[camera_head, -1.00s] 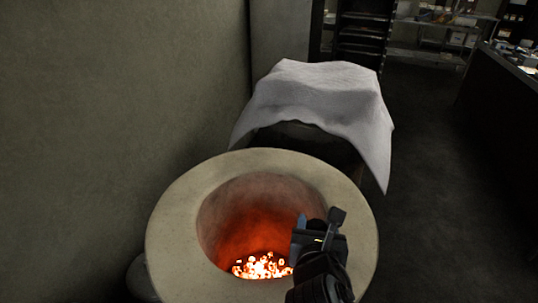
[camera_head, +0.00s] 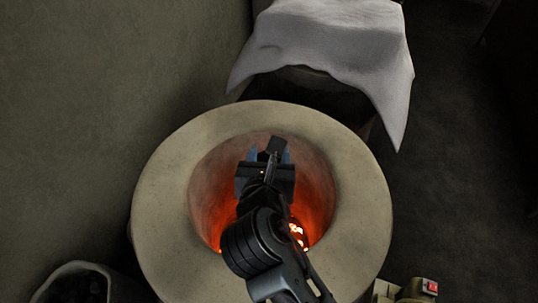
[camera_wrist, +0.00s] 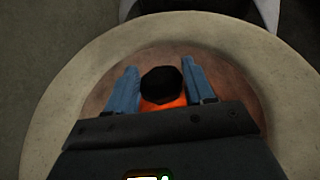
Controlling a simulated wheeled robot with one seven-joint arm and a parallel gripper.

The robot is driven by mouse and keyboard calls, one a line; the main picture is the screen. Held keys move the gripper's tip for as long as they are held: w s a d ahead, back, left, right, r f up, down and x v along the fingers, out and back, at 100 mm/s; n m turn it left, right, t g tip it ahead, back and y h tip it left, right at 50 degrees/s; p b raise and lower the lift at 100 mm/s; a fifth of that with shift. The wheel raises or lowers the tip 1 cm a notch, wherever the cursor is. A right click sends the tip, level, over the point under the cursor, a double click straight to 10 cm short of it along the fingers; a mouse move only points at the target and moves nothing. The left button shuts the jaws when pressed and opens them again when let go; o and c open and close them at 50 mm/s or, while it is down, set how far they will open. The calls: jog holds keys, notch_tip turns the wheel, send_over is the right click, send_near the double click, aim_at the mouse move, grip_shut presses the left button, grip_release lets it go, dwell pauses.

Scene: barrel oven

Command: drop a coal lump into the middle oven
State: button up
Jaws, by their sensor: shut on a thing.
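The round oven (camera_head: 165,205) has a thick pale rim and a wide open mouth, with glowing coals (camera_head: 298,234) deep inside. My gripper (camera_head: 270,155) is over the mouth, pointing towards its far part. In the wrist view, its two blue fingers (camera_wrist: 160,88) are shut on a black coal lump (camera_wrist: 161,82). The lump is inside the outline of the opening, with orange glow behind it. The oven's rim (camera_wrist: 60,100) surrounds the fingers in that view.
A dark bucket (camera_head: 75,285) stands at the lower left. A wall runs along the left.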

jog(key=shift+f+b, duration=1.95)
jog(key=shift+b, duration=0.3)
jog(key=o, duration=1.1)
jog(key=shift+s, duration=0.1)
jog(key=v, duration=0.7)
jog(key=shift+s+r, duration=0.2)
jog(key=shift+s, duration=0.15)
